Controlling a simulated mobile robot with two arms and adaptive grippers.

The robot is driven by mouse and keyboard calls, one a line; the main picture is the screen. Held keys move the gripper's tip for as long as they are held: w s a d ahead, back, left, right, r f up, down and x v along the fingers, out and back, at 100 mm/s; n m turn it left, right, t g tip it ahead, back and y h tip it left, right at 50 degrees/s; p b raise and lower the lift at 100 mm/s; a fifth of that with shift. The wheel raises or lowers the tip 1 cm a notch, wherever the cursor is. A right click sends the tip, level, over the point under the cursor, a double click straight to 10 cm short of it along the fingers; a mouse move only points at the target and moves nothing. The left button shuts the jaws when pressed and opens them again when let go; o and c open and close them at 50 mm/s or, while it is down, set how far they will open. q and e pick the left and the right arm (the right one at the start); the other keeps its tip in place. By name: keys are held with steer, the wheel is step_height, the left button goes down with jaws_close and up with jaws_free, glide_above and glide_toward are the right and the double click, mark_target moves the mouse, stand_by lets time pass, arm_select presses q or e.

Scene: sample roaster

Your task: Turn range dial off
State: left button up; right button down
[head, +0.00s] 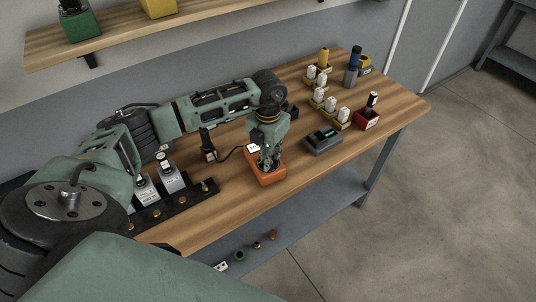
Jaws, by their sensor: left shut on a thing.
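An orange meter (271,180) with a small pale display (253,148) lies on the wooden bench, towards its front edge. My left gripper (267,165) points down onto the meter's face from above. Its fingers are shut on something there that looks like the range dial. The dial itself is hidden by the fingers, so its setting cannot be read. My right gripper is not in view.
A dark grey box (322,142) with a green display sits just right of the meter. A black holder (208,147) with a cable stands left of it. Silver blocks (172,180) stand in a black rack. A red holder (367,119) and yellow holders (342,121) stand further right.

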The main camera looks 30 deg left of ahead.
arm_select(q)
jaws_close()
steer(key=shift+n+b, duration=0.45)
steer(key=shift+n, duration=0.65)
steer(key=n+b, duration=0.1)
steer(key=n, duration=0.6)
steer(key=shift+b, duration=0.3)
steer(key=n, duration=0.2)
steer(key=shift+n, duration=0.4)
steer(key=n, duration=0.9)
steer(key=shift+n, duration=1.5)
